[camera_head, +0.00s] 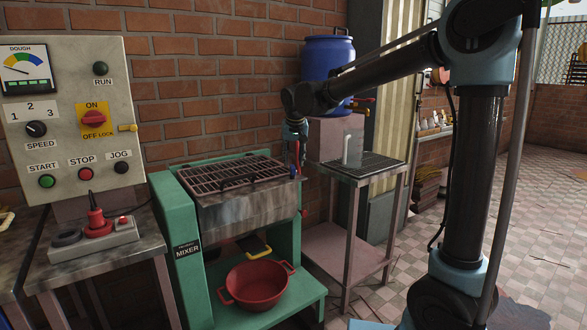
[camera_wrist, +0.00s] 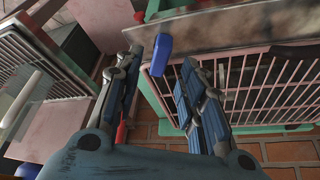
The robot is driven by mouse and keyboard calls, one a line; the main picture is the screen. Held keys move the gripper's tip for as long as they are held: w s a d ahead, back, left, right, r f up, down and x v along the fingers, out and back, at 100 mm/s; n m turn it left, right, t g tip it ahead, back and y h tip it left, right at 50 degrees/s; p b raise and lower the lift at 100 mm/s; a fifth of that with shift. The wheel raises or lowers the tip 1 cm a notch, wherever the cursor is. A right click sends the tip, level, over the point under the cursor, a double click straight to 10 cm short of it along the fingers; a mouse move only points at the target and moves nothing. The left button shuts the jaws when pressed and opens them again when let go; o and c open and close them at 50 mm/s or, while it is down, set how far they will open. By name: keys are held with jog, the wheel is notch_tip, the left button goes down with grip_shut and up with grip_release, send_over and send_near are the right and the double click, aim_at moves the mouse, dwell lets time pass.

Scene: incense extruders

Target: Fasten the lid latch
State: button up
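The mixer (camera_head: 248,215) has a green frame and a steel tub. Its barred lid (camera_head: 225,174) lies flat over the tub, with a dark handle at the front edge. My gripper (camera_head: 297,152) points down at the lid's right end. In the wrist view my gripper (camera_wrist: 158,70) is open, its two fingers apart. A blue block (camera_wrist: 160,52), which may be the latch's grip, shows between and just beyond the fingertips. I cannot tell whether a finger touches it. The lid's bars (camera_wrist: 255,90) lie right of the fingers. The latch's catch is not clearly visible.
A steel side table (camera_head: 375,168) with a grated top and a clear guard (camera_head: 350,140) stands close right of the mixer. A blue drum (camera_head: 328,58) is behind it. A red basin (camera_head: 257,285) sits below the tub. A control panel (camera_head: 70,120) is at left.

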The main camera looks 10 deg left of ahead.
aim_at(293, 167)
jog(key=shift+x, duration=2.2)
grip_shut()
